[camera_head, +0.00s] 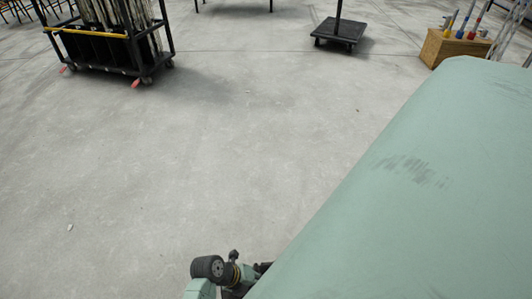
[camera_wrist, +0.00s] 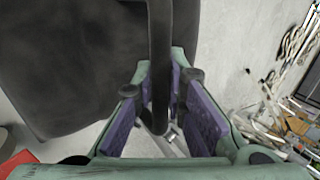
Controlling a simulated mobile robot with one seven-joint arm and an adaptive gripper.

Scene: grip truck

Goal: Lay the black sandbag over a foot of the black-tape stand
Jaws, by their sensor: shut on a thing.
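The black sandbag (camera_wrist: 75,60) fills the upper left of the wrist view, close to the camera. Its dark strap handle (camera_wrist: 160,45) runs down between the purple pads of my gripper (camera_wrist: 160,95). My gripper is shut on this handle, and the bag hangs beside the fingers. Light metal tubes (camera_wrist: 175,142) show below the fingers; I cannot tell whether they belong to the black-tape stand. No black tape can be made out on any stand. The sandbag cannot be made out in the head view.
In the head view, a black wheeled cart (camera_head: 100,48) stands at upper left. A low wheeled base with a pole (camera_head: 340,32) stands at upper right, near a wooden crate (camera_head: 455,47). The concrete floor (camera_head: 190,150) between is open. Cluttered stand legs (camera_wrist: 285,120) show at the wrist view's right.

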